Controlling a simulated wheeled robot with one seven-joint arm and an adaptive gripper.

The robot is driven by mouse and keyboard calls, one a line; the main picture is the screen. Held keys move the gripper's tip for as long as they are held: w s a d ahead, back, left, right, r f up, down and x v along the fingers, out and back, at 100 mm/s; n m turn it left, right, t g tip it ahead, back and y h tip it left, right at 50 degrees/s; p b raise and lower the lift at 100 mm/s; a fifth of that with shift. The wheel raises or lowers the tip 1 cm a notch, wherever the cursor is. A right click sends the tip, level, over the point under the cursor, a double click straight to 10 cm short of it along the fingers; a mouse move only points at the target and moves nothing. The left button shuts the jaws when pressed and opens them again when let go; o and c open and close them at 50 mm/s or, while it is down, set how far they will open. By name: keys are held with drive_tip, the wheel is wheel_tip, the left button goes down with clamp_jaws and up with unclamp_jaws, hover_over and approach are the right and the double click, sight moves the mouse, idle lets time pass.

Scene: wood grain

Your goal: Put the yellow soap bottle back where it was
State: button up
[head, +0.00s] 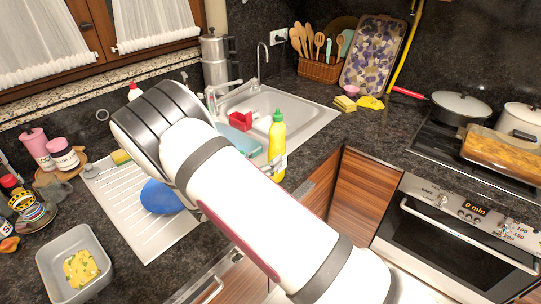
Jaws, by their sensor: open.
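The yellow soap bottle (278,138) with a green cap is upright near the front right of the sink. My arm crosses in front of its lower left side, and its base is partly hidden, so I cannot tell exactly what it rests on. My gripper (273,164) is mostly hidden behind my arm. Only a small grey part of it shows at the bottle's lower part, with the jaws open. I cannot tell whether a finger touches the bottle.
The sink (305,112) holds a red item (240,121). A blue bowl (160,197) is on the drainboard (140,226). A yellow sponge (345,104) and yellow cloth (371,102) lie right of the sink. The stove (432,135) carries pots. Some dark counter (330,133) right of the bottle is clear.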

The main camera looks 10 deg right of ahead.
drive_tip(key=b+v, duration=0.2)
drive_tip(key=v, duration=0.7)
drive_tip(key=s+d+r+m+g+y, duration=0.4)
drive_tip(key=s+d+r+m+g, duration=0.65)
drive_tip(key=d+r+m, duration=0.2)
drive_tip(key=s+r+m+t+y, duration=0.2)
drive_tip(key=s+r+m+y, duration=0.3)
drive_tip(key=s, duration=0.4)
drive_tip(key=s+r+m+t+y, duration=0.3)
drive_tip(key=s+r+m+y, duration=0.2)
drive_tip(key=s+m, duration=0.2)
drive_tip(key=shift+s+r+m+y, duration=0.3)
drive_tip(key=shift+s+r+m, duration=0.1)
drive_tip(key=shift+s, duration=0.75)
drive_tip(key=shift+t, duration=0.25)
